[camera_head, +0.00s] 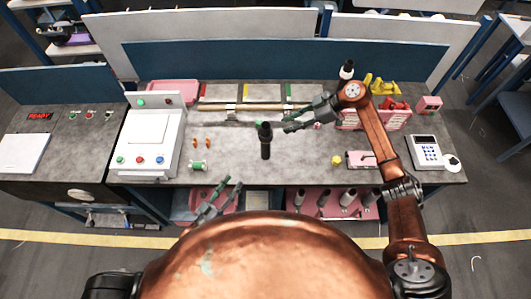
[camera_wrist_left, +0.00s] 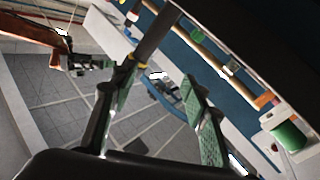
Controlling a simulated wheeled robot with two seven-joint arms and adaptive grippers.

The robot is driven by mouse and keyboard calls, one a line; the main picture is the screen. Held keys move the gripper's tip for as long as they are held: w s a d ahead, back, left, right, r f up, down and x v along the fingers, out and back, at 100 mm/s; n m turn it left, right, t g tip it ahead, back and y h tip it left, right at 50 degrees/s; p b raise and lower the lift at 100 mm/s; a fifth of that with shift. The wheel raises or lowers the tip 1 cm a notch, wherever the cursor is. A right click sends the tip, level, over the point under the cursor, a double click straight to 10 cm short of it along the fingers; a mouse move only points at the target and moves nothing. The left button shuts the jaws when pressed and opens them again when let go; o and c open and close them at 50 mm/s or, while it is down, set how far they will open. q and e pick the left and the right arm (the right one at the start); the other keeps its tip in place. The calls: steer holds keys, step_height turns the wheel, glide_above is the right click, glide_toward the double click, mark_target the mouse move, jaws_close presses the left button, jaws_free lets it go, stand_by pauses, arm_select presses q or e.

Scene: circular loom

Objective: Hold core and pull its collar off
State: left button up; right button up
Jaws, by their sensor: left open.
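The dark core (camera_head: 265,147) stands upright on the grey worktop near the middle. Its upper part looks wider and is probably the collar (camera_head: 265,129); the edge between them is hard to make out. My left gripper (camera_head: 221,193) is open and empty at the front edge of the worktop, left of the core and nearer me. My right gripper (camera_head: 286,122) points left with its fingers apart, just right of the core's top and not visibly touching it. In the left wrist view a dark tube (camera_wrist_left: 157,34), likely the core, shows beyond my open left fingers.
A green spool (camera_head: 198,165) and small orange pieces (camera_head: 202,142) lie left of the core. A white machine (camera_head: 150,138) stands further left. Rods (camera_head: 240,107) lie behind. A pink rack (camera_head: 376,118) stands at the right.

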mark_target(266, 144)
arm_select(q)
steer(key=w+d+r+n+y, duration=0.1)
steer(key=w+d+r+y, duration=0.1)
steer(key=w+d+y, duration=0.1)
steer(key=w+d+r+t+y, duration=0.1)
steer(key=w+d+r+y, duration=0.2)
steer(key=d, duration=0.3)
steer(key=w+d+r+n+t+y, duration=0.1)
steer(key=w+d+r+y, duration=0.1)
steer(key=w+d+y, duration=0.2)
steer(key=shift+w+d+r+n, duration=0.15)
steer(key=shift+w+d+n, duration=0.15)
steer(key=shift+w+d, duration=0.1)
steer(key=w, duration=1.1)
steer(key=shift+w, duration=0.35)
steer(key=c, duration=1.1)
